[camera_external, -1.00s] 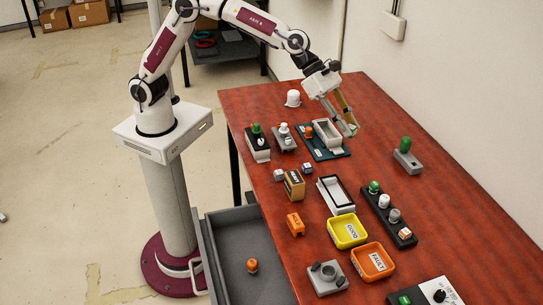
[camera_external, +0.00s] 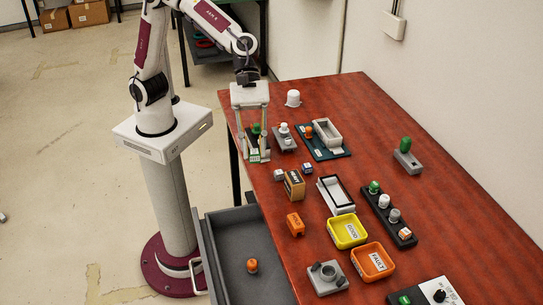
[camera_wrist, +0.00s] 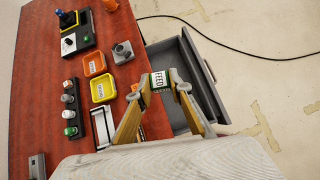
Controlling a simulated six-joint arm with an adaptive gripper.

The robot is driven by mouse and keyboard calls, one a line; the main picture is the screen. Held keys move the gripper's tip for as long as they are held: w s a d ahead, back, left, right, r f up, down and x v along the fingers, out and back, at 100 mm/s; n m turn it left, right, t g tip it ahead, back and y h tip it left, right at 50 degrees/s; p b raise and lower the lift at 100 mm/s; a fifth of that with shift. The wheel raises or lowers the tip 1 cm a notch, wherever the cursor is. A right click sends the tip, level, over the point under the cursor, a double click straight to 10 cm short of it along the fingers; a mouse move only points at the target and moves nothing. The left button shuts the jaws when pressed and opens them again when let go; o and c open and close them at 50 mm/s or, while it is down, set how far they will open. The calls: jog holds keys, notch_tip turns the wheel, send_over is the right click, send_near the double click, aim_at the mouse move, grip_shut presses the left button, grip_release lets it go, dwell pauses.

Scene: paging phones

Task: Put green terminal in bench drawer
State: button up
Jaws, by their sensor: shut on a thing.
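My gripper (camera_external: 257,156) is shut on the green terminal (camera_wrist: 160,80), a small block with a white FEED label and green edges. In the wrist view the block sits between the two fingertips. In the outside view my gripper hangs over the left table edge, in front of the black base with the green knob, and the block is hard to make out. The bench drawer (camera_external: 218,228) is a grey open tray pulled out at the table's left side, nearer the camera than my gripper. It also shows in the wrist view (camera_wrist: 205,85), beyond the held block.
An orange piece (camera_external: 252,266) lies in the drawer; most of its floor is bare. On the red table (camera_external: 440,215) are an orange block (camera_external: 295,224), a tan box (camera_external: 294,184), a yellow GOOD tray (camera_external: 333,242), an orange FAULT tray (camera_external: 362,275) and a black switch strip (camera_external: 375,208).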

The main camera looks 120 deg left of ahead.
jog(key=s+d+m+g+h, duration=0.1)
jog(key=s+d+m+g, duration=0.15)
jog(key=s+d, duration=0.4)
send_over(228, 255)
jog(key=s+a, duration=0.1)
jog(key=a, duration=0.2)
notch_tip(228, 255, down, 23)
jog(key=shift+f+t, duration=0.45)
jog(key=shift+f, duration=0.5)
jog(key=shift+f, duration=2.9)
jog(key=shift+f, duration=0.1)
jog(key=shift+f, duration=1.95)
jog(key=shift+f, duration=0.15)
